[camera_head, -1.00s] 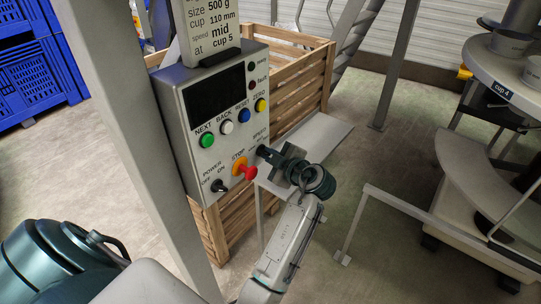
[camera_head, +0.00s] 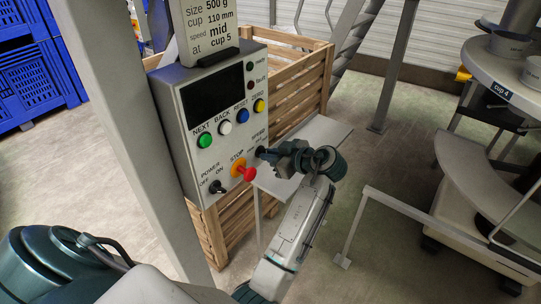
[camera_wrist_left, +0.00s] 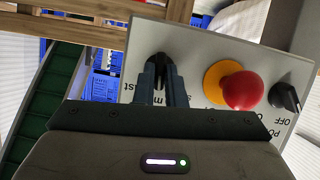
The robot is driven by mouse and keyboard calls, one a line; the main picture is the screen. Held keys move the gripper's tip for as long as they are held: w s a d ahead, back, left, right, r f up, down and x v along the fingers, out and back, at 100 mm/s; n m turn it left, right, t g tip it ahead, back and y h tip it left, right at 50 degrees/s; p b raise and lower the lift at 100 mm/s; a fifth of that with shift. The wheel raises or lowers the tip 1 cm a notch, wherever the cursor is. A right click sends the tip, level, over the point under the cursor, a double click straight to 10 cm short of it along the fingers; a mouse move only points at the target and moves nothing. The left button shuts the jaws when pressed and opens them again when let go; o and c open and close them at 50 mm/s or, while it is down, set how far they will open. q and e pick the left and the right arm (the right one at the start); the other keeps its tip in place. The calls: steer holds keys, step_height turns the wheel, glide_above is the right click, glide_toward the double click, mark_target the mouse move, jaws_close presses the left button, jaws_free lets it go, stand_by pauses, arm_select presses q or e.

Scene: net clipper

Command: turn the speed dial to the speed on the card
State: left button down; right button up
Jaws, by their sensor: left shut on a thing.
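The card (camera_head: 208,28) stands on top of the grey control box (camera_head: 190,160) and reads 500 g, cup 110 mm, speed mid, at cup 5. The black speed dial (camera_head: 261,152) is at the box's lower right edge, mostly hidden by my gripper. My left gripper (camera_head: 270,153) is shut on the dial from the front right. In the left wrist view, the two fingers (camera_wrist_left: 161,85) are closed around the dark dial (camera_wrist_left: 160,63). The pointer's exact setting and most of the dial's lettering are hidden. My right gripper is not in view.
Beside the dial are the red STOP button (camera_head: 249,174) and the black POWER switch (camera_head: 218,187). Green, white, blue and yellow buttons sit above. A grey post (camera_head: 128,130) stands left of the box; a wooden crate (camera_head: 312,85) is behind it.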

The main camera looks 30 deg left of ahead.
arm_select(q)
steer(key=shift+m, duration=0.4)
steer(key=shift+g, duration=0.3)
steer(key=c, duration=1.5)
jaws_free()
steer(key=shift+a, duration=0.1)
